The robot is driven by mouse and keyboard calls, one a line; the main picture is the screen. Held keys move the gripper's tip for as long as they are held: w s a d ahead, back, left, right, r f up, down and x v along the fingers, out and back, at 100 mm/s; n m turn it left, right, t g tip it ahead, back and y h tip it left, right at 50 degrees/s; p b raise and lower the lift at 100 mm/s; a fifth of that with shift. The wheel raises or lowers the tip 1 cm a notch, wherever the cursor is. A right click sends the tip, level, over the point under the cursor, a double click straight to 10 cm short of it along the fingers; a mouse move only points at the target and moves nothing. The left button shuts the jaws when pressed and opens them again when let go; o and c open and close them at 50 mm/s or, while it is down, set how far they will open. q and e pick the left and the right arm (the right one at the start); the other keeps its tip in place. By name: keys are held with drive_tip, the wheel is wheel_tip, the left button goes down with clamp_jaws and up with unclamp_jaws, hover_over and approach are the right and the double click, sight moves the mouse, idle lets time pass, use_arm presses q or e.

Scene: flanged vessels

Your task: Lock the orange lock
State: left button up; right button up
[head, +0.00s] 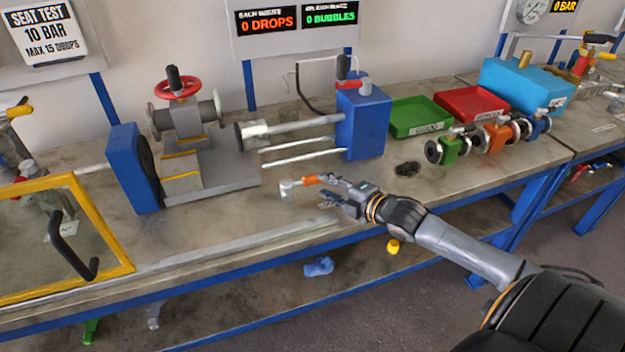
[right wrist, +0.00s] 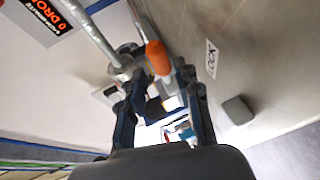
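The orange lock (head: 311,180) is a small orange handle with a grey angled end piece (head: 287,188), just above the front of the bench, left of my right gripper (head: 337,186). In the right wrist view the orange handle (right wrist: 157,57) stands between the two fingertips of my right gripper (right wrist: 156,66). The fingers are spread around it, and I see no firm contact. A label reading LOCK (right wrist: 211,58) lies on the surface to the right in that view. My left gripper is not in view.
The test rig with its blue end blocks (head: 362,125) and a red-wheeled valve (head: 178,88) stands behind. Green (head: 420,117) and red (head: 470,103) trays and small flanged valves are to the right. A yellow-framed guard (head: 118,235) is at left. The bench front is mostly clear.

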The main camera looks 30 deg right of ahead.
sight(316, 181)
drive_tip(key=shift+x, duration=3.05)
clamp_jaws()
